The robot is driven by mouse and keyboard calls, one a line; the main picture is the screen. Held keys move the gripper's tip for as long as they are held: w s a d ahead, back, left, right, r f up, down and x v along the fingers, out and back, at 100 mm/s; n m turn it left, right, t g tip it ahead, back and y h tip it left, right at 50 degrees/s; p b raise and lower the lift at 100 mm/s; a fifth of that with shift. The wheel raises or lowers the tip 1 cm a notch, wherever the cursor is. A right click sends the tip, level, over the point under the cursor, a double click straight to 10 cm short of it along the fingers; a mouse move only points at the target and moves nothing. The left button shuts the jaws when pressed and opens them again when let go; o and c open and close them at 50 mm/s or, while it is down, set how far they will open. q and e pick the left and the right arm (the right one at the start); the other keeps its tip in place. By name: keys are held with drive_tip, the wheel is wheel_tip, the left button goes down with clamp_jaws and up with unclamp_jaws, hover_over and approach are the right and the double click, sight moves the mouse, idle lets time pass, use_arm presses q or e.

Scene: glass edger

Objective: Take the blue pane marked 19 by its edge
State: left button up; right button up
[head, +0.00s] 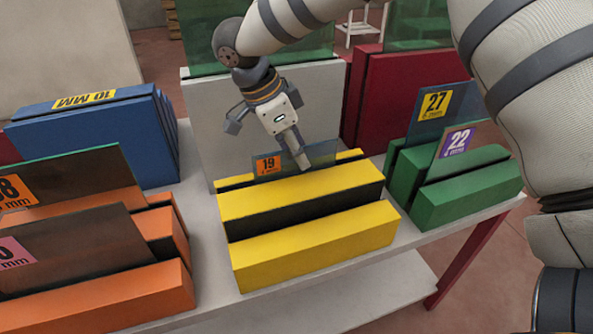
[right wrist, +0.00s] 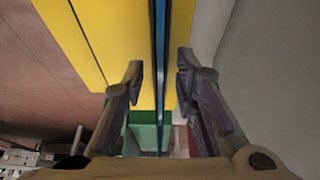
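The blue pane marked 19 (head: 322,154) stands upright in the rear slot of the yellow rack (head: 310,242), with only its upper strip and orange label showing. My right gripper (head: 268,147) is above the pane, pointing down, its fingers spread. In the right wrist view the open fingers (right wrist: 160,80) are on either side of the pane's thin blue edge (right wrist: 160,40), with a gap on both sides. The pane's lower part is hidden in the rack. My left gripper is not in view.
A green rack (head: 465,195) with panes marked 27 (head: 440,103) and 22 (head: 457,140) stands at the right. An orange rack (head: 100,300) with two panes and a blue rack (head: 95,145) are at the left. A grey block (head: 215,115) rises behind the yellow rack.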

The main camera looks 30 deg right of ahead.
drive_tip(key=shift+f, duration=0.25)
idle(0.4)
clamp_jaws()
